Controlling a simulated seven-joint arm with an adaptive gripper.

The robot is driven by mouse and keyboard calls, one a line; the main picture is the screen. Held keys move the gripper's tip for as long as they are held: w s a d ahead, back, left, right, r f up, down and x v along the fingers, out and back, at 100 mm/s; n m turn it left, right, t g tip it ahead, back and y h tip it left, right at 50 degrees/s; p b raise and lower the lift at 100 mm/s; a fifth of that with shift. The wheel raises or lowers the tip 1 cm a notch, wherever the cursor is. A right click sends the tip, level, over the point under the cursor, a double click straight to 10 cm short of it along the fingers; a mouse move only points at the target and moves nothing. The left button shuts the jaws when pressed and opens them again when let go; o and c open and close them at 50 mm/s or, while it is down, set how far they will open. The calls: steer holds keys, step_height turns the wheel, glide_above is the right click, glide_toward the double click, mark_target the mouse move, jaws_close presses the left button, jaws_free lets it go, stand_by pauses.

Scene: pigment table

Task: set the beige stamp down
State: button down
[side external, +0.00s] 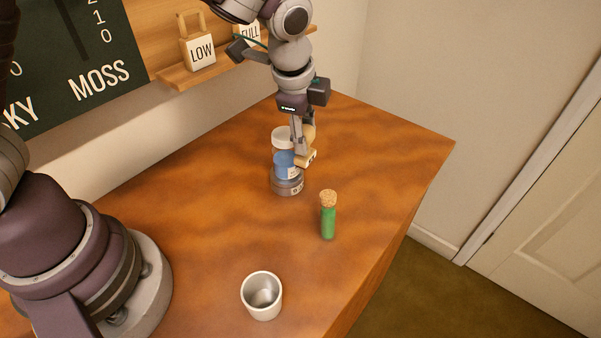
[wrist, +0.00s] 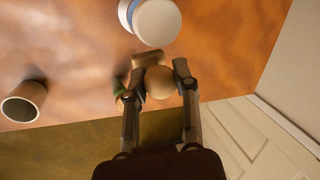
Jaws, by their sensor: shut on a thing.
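The beige stamp shows in the side view (side external: 309,157) just right of the blue jar. In the wrist view its round knob (wrist: 160,83) sits between the two fingers, with its block-like base beyond. My gripper (side external: 303,150) is shut on the stamp; its fingers also show in the wrist view (wrist: 158,76). The stamp appears to be above the table, but the exact gap under it cannot be told. The fingers hide part of it.
A corked green vial (side external: 328,220) stands nearer, and a pale cup (side external: 262,304) nearer still. The table's right (side external: 430,165) is clear.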

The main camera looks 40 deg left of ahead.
steer(key=w+a+f+n+g+y, duration=0.2)
steer(key=w+a+f+n, duration=0.1)
steer(key=w+a+n, duration=0.7)
steer(key=shift+n+y, duration=0.3)
steer(key=shift+n, duration=0.5)
steer(key=f, duration=0.1)
steer(key=s+a+f, duration=0.1)
steer(key=f, duration=0.1)
steer(key=a+f, duration=0.1)
steer(key=f, duration=0.1)
steer(key=shift+s+a, duration=0.1)
steer(key=shift+s, duration=0.3)
steer(key=shift+f, duration=0.1)
steer(key=c, duration=0.8)
jaws_free()
steer(key=shift+f, duration=0.15)
steer(key=shift+c, duration=0.2)
